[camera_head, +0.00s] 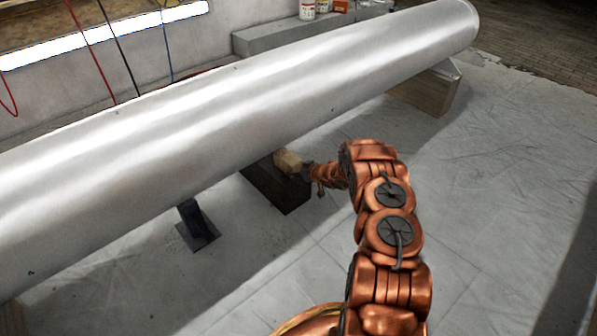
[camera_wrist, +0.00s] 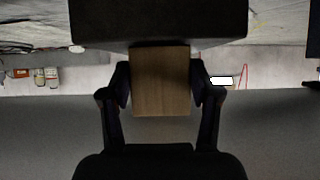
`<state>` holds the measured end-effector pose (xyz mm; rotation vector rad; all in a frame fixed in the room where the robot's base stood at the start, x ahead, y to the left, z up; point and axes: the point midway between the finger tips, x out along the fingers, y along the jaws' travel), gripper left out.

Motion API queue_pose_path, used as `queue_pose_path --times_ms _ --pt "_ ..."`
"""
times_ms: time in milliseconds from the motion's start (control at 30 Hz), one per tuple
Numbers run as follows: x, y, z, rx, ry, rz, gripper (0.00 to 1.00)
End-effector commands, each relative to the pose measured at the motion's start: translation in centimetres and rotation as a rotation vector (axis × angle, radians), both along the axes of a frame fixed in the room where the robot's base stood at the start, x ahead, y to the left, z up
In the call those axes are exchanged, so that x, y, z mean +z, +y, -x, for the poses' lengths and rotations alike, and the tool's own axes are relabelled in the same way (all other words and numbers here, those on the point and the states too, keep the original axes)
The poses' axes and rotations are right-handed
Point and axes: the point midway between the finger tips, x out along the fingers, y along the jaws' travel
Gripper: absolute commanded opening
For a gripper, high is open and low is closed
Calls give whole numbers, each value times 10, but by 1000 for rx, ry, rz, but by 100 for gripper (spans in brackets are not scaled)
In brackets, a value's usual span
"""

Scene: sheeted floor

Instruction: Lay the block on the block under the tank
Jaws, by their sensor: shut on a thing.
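A long silver tank (camera_head: 230,120) runs across the head view, raised off the floor. A dark block (camera_head: 280,192) lies on the floor beneath its near side; it also fills the top of the wrist view (camera_wrist: 160,20), which looks upside down. My gripper (camera_head: 297,166) is shut on a light wooden block (camera_head: 287,159), with a finger on each side of it in the wrist view (camera_wrist: 160,85). The wooden block is at the dark block's upper side, under the tank. I cannot tell whether the two blocks touch.
A dark stand (camera_head: 197,226) stands under the tank to the left, and a wooden support (camera_head: 430,92) is under its right end. A grey ledge (camera_head: 268,38) with small containers (camera_head: 308,9) is behind. The sheeted floor (camera_head: 490,200) is clear at the right.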

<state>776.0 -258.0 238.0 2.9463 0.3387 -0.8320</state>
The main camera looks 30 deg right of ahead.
Motion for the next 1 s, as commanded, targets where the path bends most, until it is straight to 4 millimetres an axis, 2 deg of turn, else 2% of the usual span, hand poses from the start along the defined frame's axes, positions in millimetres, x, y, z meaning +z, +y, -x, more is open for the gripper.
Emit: queue_pose_path --times_ms 33,67,300,733,1000 --pt "1 0 0 0 -1 0 26" --pt "1 0 0 0 -1 0 65" --pt "0 0 0 0 -1 0 90" --pt "2 -1 2 -1 0 1 91" --pt "15 -6 22 0 1 2 91"
